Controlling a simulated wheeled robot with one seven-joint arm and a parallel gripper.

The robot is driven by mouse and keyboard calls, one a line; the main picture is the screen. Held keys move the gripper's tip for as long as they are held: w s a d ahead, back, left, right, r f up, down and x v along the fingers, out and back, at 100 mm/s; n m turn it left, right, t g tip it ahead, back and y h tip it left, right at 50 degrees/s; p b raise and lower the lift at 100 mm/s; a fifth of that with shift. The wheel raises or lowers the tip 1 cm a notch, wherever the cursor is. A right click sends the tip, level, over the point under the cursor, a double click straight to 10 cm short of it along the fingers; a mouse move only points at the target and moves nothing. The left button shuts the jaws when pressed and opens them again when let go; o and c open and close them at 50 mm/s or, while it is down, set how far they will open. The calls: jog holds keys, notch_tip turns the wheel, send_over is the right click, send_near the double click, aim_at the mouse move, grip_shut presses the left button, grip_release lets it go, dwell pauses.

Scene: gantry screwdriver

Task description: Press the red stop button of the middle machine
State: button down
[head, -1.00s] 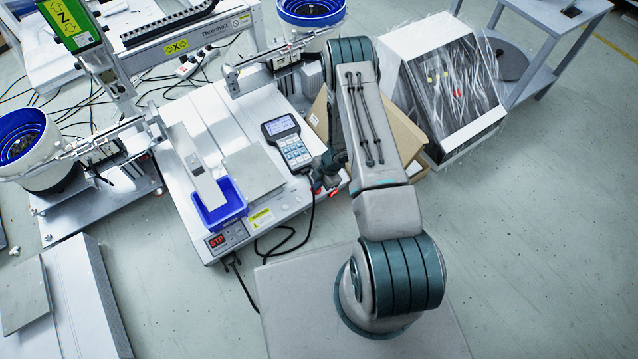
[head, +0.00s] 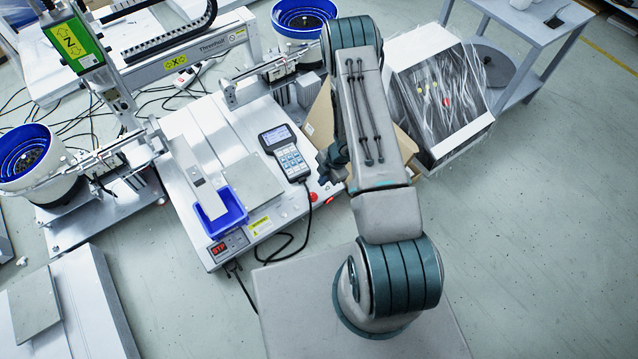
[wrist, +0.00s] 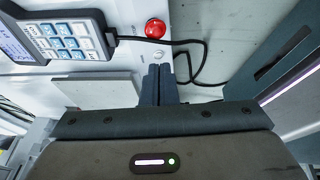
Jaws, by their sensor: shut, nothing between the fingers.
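The middle machine (head: 268,222) is a white bench unit with a gantry. Its red stop button (head: 313,196) shows at the right front corner of its top in the head view. In the wrist view the round red button (wrist: 155,28) sits on the white surface, just beyond my fingertips. My gripper (wrist: 159,68) is shut and empty, with a visible gap between its tips and the button in the picture. In the head view my gripper (head: 327,172) is dark, partly hidden by my arm, and behind the button. A small red display (head: 218,248) on the machine's front reads STP.
A handheld keypad (head: 286,151) with a black cable lies beside the button. A blue bin (head: 221,212) stands on the machine top. A cardboard box (head: 322,120) and a plastic-wrapped case (head: 440,95) stand to the right. Open floor lies at the lower right.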

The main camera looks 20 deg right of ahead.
jog(key=v, duration=0.2)
jog(key=shift+r+p, duration=0.3)
dwell(0.3)
